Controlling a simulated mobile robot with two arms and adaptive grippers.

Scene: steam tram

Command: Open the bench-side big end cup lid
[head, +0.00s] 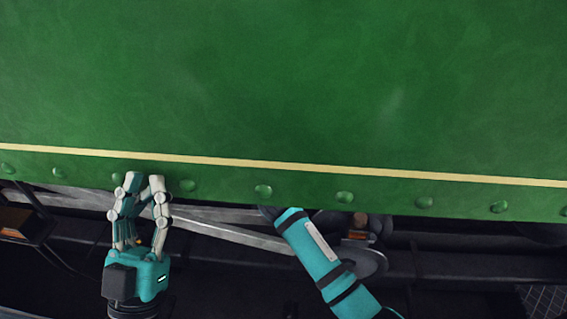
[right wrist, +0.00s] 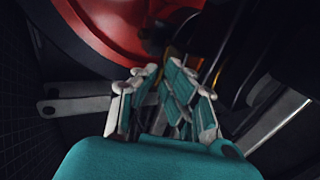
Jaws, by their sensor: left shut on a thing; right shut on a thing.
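My left gripper (head: 145,182) is in the head view at the lower edge of the green side panel (head: 300,90). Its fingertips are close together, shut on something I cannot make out. My right arm reaches under the panel's edge, which hides its gripper in the head view. In the right wrist view my right gripper (right wrist: 173,82) has its fingers drawn in on something hidden between them. Small brass-coloured parts (right wrist: 193,62) show just beyond the fingertips. I cannot pick out the big end cup lid in either view.
Long grey rods (head: 230,233) run below the panel. A dark round disc (head: 372,262) with a brown part (head: 361,220) sits right of my right arm. In the right wrist view a red wheel (right wrist: 108,28) and a grey bar (right wrist: 275,122) are close to the gripper.

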